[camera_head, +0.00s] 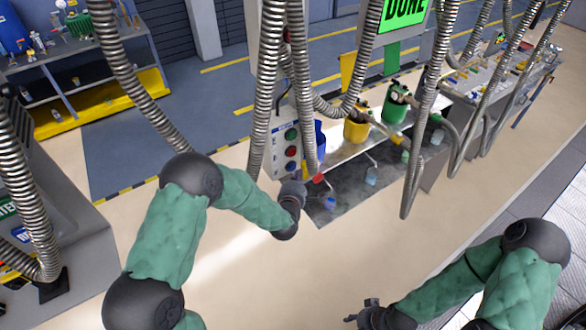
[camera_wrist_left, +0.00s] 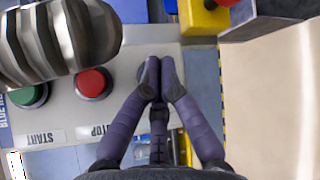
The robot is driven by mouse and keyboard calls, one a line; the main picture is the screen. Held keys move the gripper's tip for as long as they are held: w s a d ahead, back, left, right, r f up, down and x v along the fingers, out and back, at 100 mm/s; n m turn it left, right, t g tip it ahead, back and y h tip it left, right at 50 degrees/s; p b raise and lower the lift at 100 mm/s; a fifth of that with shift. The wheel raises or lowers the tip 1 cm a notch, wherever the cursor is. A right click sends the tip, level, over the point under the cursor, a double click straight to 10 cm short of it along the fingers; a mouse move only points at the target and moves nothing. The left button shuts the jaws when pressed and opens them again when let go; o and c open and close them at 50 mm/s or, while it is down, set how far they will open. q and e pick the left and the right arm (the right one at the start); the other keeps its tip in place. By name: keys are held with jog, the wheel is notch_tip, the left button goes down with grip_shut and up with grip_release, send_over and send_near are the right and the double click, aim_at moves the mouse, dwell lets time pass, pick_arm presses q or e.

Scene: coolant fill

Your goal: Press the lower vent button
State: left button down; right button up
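A light control panel (camera_head: 281,153) carries a green button (camera_head: 291,134), a red button (camera_head: 291,151) and a lower, darker button (camera_head: 291,166) in the head view. In the left wrist view the green button (camera_wrist_left: 29,96) and the red button (camera_wrist_left: 93,84) show, labelled START and STOP. My left gripper (camera_wrist_left: 160,62) is shut with nothing between its fingertips. The fingertips are over the panel beside the red button and cover most of another round button there; contact cannot be told. My right gripper (camera_head: 360,312) is low in the head view, away from the panel.
Ribbed metal hoses (camera_head: 267,85) hang around the panel, and one passes close to my left gripper in the wrist view (camera_wrist_left: 60,45). A counter (camera_head: 350,185) with yellow and green containers stands right of the panel. Open floor lies in front.

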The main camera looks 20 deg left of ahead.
pick_arm(q)
jog(key=shift+a, duration=0.1)
dwell(0.5)
jog(key=shift+w+a+b, duration=0.25)
jog(key=shift+b, duration=0.3)
jog(key=shift+w+a+b, duration=0.3)
jog(key=shift+a+b, duration=0.1)
jog(key=shift+b, duration=0.05)
dwell(0.6)
jog(key=shift+d, duration=0.1)
dwell(0.4)
jog(key=shift+s+d, duration=0.55)
jog(key=shift+d, duration=0.1)
jog(key=s+d, duration=0.1)
jog(key=d, duration=0.1)
jog(key=s+d+b, duration=0.1)
jog(key=s+d, duration=0.1)
dwell(0.4)
